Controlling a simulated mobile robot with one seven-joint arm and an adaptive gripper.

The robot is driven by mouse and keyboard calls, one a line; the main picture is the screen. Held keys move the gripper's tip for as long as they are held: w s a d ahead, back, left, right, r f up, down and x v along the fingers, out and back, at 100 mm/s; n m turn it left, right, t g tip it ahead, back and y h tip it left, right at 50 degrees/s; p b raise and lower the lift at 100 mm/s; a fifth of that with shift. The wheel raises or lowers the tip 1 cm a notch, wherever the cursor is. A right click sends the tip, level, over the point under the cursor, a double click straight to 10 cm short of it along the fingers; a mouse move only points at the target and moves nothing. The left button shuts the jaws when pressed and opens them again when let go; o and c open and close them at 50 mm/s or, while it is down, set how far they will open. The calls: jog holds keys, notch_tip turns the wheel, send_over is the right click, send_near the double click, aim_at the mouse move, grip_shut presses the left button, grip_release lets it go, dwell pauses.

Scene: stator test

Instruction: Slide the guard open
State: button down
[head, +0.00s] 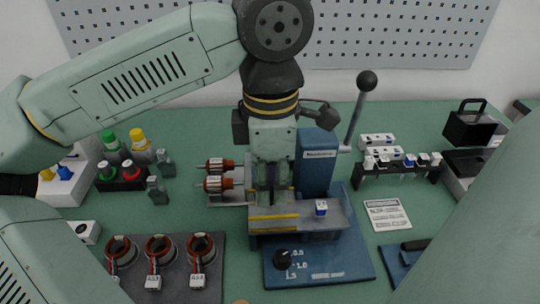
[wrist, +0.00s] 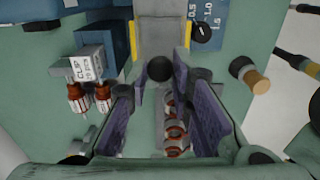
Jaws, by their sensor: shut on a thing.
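The blue bench machine (head: 318,165) stands mid-table, with a dial on its base plate. Its guard looks like the grey plate with yellow edge stripes (head: 273,221) at the machine's front. In the wrist view, a grey plate (wrist: 160,30) between yellow stripes runs away from me. A black ball knob (wrist: 159,69) sits at its near end, between my fingertips. My gripper (head: 271,195) points down over the machine, its purple-padded fingers shut on the knob. In the head view my gripper hides the knob and part of the guard. How far the guard is open is unclear.
A black-knobbed lever (head: 359,110) rises right of my gripper. Copper armatures (head: 216,175) lie close to its left. Wired stators (head: 160,250) sit on a dark mat at front left. A connector rack (head: 398,170) and a sign (head: 387,214) stand right.

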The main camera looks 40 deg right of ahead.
jog(key=shift+w+a, duration=0.1)
jog(key=shift+a, duration=0.05)
jog(key=c, duration=1.4)
grip_release()
notch_tip(320, 180, up, 12)
jog(key=shift+r, duration=0.1)
